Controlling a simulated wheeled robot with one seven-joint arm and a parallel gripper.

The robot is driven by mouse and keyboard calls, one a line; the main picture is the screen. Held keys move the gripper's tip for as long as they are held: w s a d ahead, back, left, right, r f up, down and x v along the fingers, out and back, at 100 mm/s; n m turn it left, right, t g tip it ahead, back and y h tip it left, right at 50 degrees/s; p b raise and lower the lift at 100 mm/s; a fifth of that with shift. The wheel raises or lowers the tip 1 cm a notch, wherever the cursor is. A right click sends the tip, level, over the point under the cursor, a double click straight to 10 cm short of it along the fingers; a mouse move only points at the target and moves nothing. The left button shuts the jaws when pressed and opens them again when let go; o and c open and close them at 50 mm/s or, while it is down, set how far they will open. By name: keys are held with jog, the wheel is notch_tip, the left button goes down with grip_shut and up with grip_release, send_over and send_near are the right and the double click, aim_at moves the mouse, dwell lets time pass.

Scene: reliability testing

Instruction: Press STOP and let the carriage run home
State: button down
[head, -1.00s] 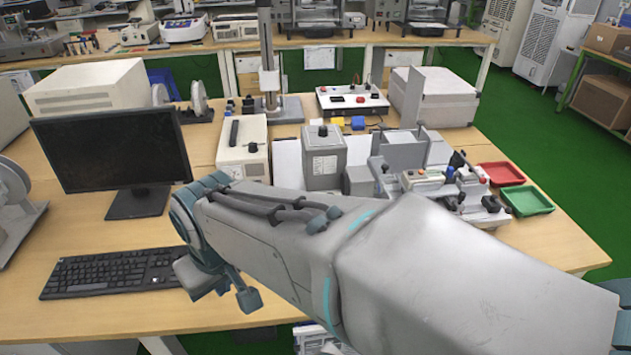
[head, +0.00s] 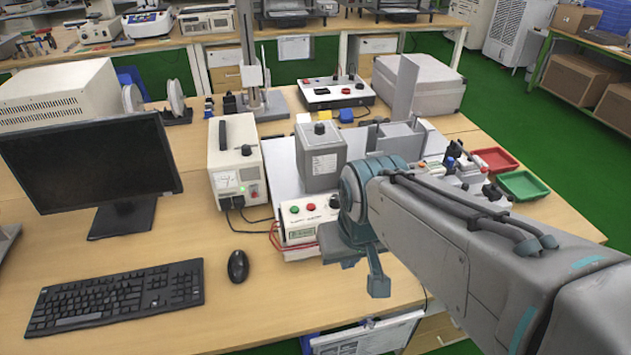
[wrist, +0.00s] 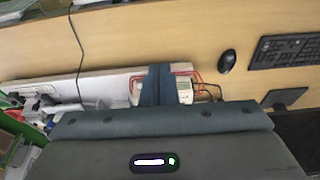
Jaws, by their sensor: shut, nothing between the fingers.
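A small white control box (head: 300,238) stands near the front of the bench, with red and green buttons on top, a display on its front and red leads at its left. Button labels are too small to read. My gripper (head: 378,285) is in front of and to the right of the box, apart from it, pointing down. In the wrist view its fingers (wrist: 157,88) are together and empty, covering part of the box (wrist: 185,90). The test rig (head: 462,170) is behind my arm at right; its carriage cannot be made out clearly.
A power supply (head: 235,165) and a grey box (head: 320,155) stand behind the control box. A mouse (head: 238,266), keyboard (head: 115,298) and monitor (head: 92,160) are at left. Red (head: 495,160) and green (head: 522,186) trays lie right. The bench front between mouse and gripper is clear.

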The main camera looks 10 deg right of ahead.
jog(key=shift+a, duration=0.1)
jog(key=w+a+r+m+y+p, duration=0.1)
jog(key=w+a+m+y+p, duration=0.2)
jog(key=w, duration=0.4)
jog(key=w+a+r+m+y+p, duration=0.1)
jog(key=w+a+m+y+p, duration=0.1)
jog(key=w+m+p, duration=0.4)
jog(key=w+d+f+m+t+p, duration=0.1)
jog(key=w+d+m+t, duration=0.1)
jog(key=w, duration=0.5)
jog(key=w+d+f+m+t+y+p, duration=0.1)
jog(key=w+d+f+m+p, duration=0.1)
jog(key=w+d+m, duration=0.2)
jog(key=w+m, duration=0.2)
jog(key=m, duration=0.1)
jog(key=shift+w+f+m+t, duration=0.2)
jog(key=shift+w+m+t, duration=0.1)
jog(key=shift+w+t, duration=0.1)
